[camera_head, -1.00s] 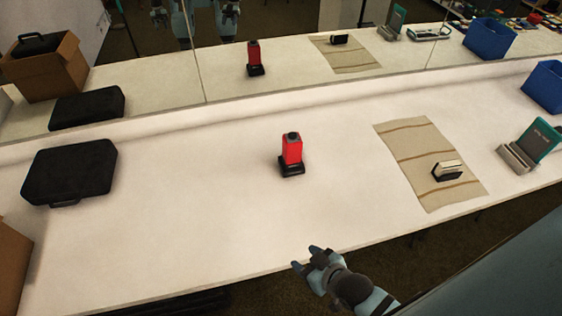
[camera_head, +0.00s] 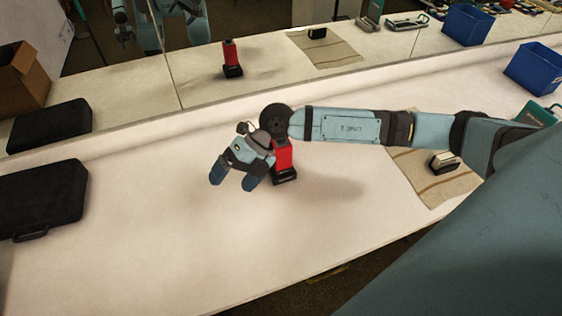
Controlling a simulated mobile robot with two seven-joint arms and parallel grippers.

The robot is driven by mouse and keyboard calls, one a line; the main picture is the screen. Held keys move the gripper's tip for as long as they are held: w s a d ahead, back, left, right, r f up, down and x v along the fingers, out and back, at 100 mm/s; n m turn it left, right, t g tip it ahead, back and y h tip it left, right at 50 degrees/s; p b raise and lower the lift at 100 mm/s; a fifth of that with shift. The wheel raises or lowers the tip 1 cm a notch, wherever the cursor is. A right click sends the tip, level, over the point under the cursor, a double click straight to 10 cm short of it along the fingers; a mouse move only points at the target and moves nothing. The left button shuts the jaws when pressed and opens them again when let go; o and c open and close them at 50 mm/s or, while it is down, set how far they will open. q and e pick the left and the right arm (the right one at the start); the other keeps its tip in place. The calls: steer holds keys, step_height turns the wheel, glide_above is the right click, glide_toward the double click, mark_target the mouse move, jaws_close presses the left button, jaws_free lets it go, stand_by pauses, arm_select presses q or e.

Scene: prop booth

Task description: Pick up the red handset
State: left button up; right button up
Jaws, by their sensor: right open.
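The red handset (camera_head: 284,157) stands upright in a black base on the white table, near the middle of the view. My right gripper (camera_head: 233,184) is open and empty, with its blue fingers pointing down toward the table. It is just left of the handset and partly in front of it in the picture. My right arm hides the handset's top. I cannot tell whether the gripper touches the handset. My left gripper is not in view.
A black case (camera_head: 40,202) lies at the left. A beige cloth (camera_head: 428,187) with a small black-and-white object (camera_head: 443,162) lies at the right, partly behind my arm. A blue bin (camera_head: 536,66) stands at the back right. A mirror runs along the back edge.

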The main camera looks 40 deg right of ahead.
steer(key=w+d+t+h, duration=0.2)
steer(key=w+d+h, duration=0.35)
steer(key=d, duration=0.55)
step_height(320, 180, up, 3)
steer(key=m+t+h+b, duration=0.1)
steer(key=h, duration=0.3)
glide_above(283, 152)
steer(key=shift+m+h, duration=0.25)
steer(key=shift+m, duration=0.05)
steer(key=x, duration=0.5)
steer(key=d+p+x, duration=0.1)
steer(key=x, duration=0.1)
steer(key=shift+s+f, duration=0.15)
steer(key=shift+f, duration=0.55)
steer(key=shift+a+f+p, duration=0.1)
steer(key=shift+f+p, duration=0.35)
steer(key=shift+f, duration=0.1)
steer(key=p+x, duration=0.1)
steer(key=x, duration=0.3)
steer(key=shift+a+f, duration=0.15)
steer(key=shift+a, duration=0.05)
steer(key=c, duration=1.5)
steer(key=shift+c, duration=0.2)
